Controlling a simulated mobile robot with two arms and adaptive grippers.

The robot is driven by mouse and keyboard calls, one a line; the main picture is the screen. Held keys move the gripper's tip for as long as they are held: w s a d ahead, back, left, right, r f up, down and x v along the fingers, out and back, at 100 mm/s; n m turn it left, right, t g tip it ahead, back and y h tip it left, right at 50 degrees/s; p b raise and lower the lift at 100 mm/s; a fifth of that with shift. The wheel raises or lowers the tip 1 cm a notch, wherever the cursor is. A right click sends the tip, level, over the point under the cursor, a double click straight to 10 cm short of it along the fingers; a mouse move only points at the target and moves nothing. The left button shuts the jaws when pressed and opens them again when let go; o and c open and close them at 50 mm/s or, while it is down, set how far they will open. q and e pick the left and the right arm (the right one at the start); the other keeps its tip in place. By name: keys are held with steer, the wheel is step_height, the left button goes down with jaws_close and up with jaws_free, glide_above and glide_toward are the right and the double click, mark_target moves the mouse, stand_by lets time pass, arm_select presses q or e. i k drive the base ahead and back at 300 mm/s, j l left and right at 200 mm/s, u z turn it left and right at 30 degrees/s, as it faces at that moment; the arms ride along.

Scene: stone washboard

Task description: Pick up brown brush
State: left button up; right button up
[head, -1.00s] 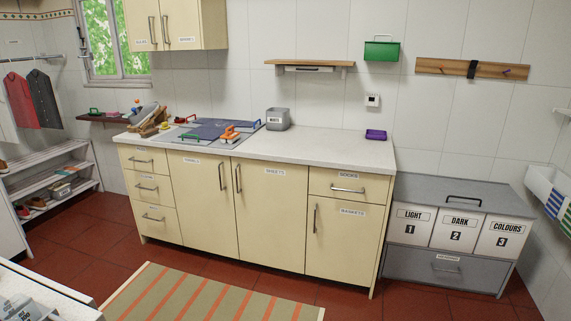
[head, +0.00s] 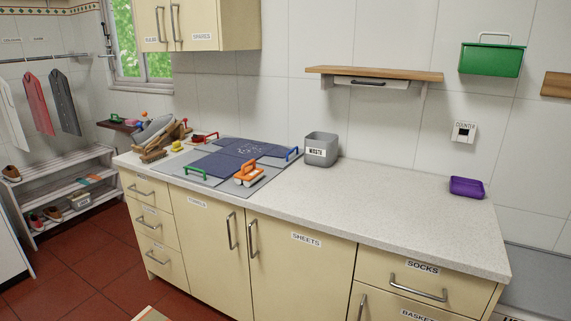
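I cannot pick out a brown brush for certain. A brown wooden rack-like thing (head: 163,143) leans at the left end of the counter, with grey and coloured items crowded against it; a brush among them is too small to tell. A grey washboard area (head: 262,184) with dark blue cloth (head: 222,164) lies to its right. An orange-handled thing (head: 249,173) with a pale underside and a green handle (head: 195,172) sit at its front. Neither of my grippers is in view.
The speckled counter (head: 382,195) is clear between the grey waste bin (head: 320,150) and the purple tray (head: 467,187). A wooden shelf (head: 375,74) and green box (head: 491,60) hang on the wall above. Cabinets with drawers (head: 155,222) stand below the counter.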

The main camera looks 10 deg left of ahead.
mark_target(146, 159)
steer(key=i+j+u, duration=0.2)
steer(key=i+u, duration=0.15)
steer(key=i, duration=0.25)
steer(key=i+j+u, duration=0.1)
steer(key=i+u, duration=0.25)
steer(key=i, duration=0.25)
